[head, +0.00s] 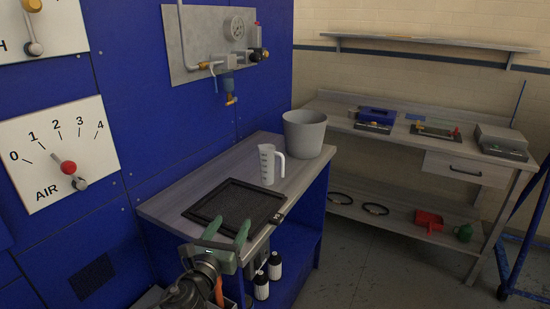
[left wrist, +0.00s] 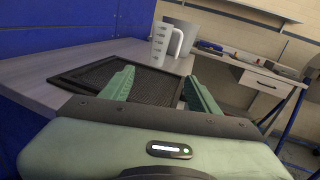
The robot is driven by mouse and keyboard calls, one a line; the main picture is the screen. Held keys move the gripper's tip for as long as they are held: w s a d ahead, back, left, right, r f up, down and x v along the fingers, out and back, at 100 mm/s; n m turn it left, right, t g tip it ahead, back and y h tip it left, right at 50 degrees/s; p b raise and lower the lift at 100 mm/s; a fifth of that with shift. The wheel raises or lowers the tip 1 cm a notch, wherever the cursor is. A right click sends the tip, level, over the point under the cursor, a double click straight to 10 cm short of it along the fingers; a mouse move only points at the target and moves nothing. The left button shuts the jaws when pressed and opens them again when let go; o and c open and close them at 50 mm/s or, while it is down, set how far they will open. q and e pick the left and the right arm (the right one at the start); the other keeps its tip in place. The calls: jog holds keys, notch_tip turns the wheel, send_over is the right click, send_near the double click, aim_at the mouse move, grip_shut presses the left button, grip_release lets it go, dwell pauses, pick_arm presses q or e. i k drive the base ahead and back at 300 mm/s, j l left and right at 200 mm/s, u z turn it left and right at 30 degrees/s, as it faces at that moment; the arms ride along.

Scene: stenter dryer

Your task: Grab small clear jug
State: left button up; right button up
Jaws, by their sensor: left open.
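The small clear jug (head: 268,165) is a whitish, translucent measuring jug with graduation marks and a handle on its right side. It stands upright on the grey bench top, behind a black tray. It also shows in the left wrist view (left wrist: 162,43), beyond the fingers. My left gripper (head: 227,232) has green fingers spread apart with nothing between them. It is at the front edge of the bench, near the tray and short of the jug. In the left wrist view the fingers (left wrist: 158,88) point toward the tray and jug. My right gripper is not in view.
The black mesh tray (head: 236,204) lies between my left gripper and the jug. A grey bucket (head: 304,134) stands just behind the jug. Dark bottles (head: 261,285) stand below the bench edge. A second workbench (head: 390,140) with tools is at the back right.

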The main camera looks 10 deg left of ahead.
aim_at(267, 152)
jog(key=i+l, duration=0.15)
jog(key=i, duration=0.85)
